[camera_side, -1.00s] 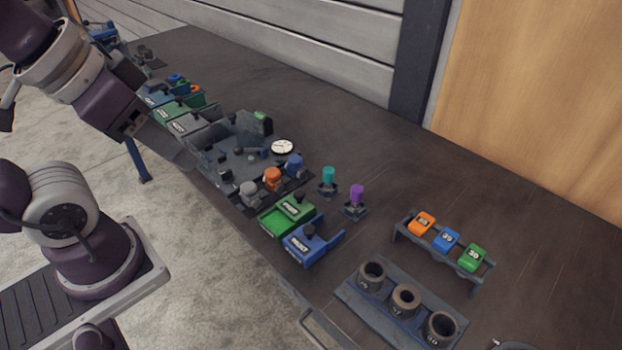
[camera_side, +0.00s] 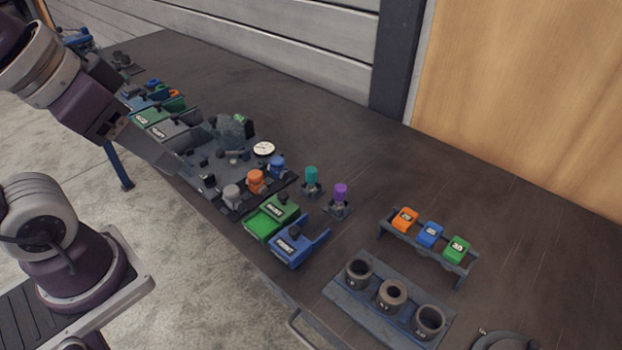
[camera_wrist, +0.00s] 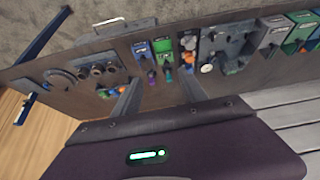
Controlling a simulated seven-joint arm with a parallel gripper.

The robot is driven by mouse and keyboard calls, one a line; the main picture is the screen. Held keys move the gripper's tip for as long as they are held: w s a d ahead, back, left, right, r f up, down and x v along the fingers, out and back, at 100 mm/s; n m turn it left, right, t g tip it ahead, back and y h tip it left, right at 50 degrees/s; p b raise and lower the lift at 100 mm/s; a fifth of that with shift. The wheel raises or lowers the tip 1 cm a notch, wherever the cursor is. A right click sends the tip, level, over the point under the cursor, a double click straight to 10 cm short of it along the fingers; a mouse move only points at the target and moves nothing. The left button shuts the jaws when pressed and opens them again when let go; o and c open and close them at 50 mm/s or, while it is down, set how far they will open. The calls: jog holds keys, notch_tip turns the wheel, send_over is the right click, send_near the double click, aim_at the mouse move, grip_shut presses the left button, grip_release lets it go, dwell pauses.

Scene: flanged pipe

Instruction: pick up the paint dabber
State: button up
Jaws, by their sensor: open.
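I cannot tell for sure which item is the paint dabber. Two upright pieces stand on small dark bases: one with a teal top (camera_side: 311,174) and one with a purple top (camera_side: 341,190). In front of them are a green box (camera_side: 271,217) and a blue box (camera_side: 297,243), each with a dark knob; their labels are too small to read surely. My gripper (camera_wrist: 160,82) is open and empty. Its fingers frame the teal and purple pieces in the wrist view, but the side view shows it well to their left, above the bench's front edge.
A grey tray (camera_side: 192,171) holds grey, orange and blue fittings and a white dial (camera_side: 264,148). At right are a rack of orange, blue and green blocks (camera_side: 430,236) and a holder with dark cups (camera_side: 392,296). The bench's back is clear.

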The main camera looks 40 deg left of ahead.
jog(key=w+r+n+g, duration=0.1)
jog(key=w+r+n, duration=0.15)
jog(key=w, duration=0.55)
jog(key=n+g, duration=0.4)
jog(key=n, duration=0.8)
send_over(311, 169)
jog(key=f, duration=1.8)
jog(key=shift+d+f, duration=0.35)
jog(key=shift+f, duration=0.05)
jog(key=shift+g, duration=0.3)
jog(key=f, duration=0.8)
jog(key=shift+a, duration=0.35)
jog(key=shift+f, duration=0.35)
grip_shut()
